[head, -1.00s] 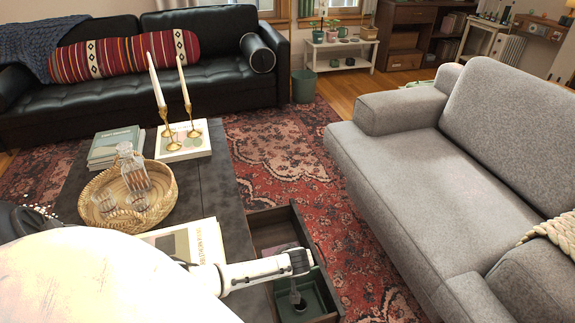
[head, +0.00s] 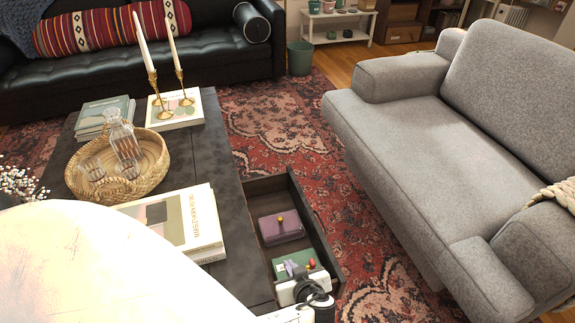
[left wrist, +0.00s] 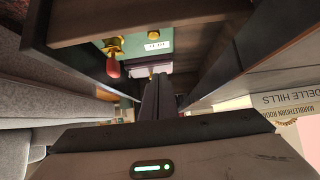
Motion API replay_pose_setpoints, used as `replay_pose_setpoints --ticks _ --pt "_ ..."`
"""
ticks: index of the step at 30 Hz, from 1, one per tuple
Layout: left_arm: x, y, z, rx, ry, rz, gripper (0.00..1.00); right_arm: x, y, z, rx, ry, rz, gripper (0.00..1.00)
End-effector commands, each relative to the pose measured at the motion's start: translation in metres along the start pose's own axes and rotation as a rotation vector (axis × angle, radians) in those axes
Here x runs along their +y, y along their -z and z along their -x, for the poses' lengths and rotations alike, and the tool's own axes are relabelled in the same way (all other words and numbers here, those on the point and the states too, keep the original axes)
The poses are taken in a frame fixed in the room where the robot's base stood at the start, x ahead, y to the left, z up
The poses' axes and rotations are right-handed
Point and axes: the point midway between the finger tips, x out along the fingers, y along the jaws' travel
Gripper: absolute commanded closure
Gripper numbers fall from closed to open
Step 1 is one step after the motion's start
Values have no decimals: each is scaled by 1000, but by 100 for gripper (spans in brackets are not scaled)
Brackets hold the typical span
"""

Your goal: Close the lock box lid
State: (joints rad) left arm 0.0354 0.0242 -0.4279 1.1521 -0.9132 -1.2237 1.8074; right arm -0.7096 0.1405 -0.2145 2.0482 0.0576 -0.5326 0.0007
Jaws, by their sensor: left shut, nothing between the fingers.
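A green box (head: 286,256) with a white label sits in the open drawer (head: 327,245), partly hidden by my left gripper. The left wrist view shows its green face (left wrist: 128,50), brass fittings (left wrist: 113,46) and a red piece (left wrist: 113,68). I cannot tell whether its lid is fully down. A purple box (head: 281,228) with a brass knob lies farther back in the drawer. My left gripper (head: 290,268) is at the green box, its fingers shut and empty; they also show in the left wrist view (left wrist: 158,92). Contact is unclear. My right gripper is out of view.
The drawer walls stand close around the boxes. The coffee table (head: 215,165) beside it holds books (head: 185,220), a wicker tray (head: 85,190) with a decanter, and candlesticks (head: 181,90). A grey sofa (head: 430,150) stands to the right, across the rug (head: 290,125).

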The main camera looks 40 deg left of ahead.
Motion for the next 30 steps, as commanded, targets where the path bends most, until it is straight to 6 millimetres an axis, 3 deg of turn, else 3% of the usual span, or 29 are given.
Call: replay_pose_setpoints --ticks 6,24,30 --pt "0 -11 1 -1 1 0 100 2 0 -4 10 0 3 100" --pt "0 -12 2 -1 0 -1 100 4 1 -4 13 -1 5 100" --pt "5 -10 19 -4 -4 -2 100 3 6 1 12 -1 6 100"
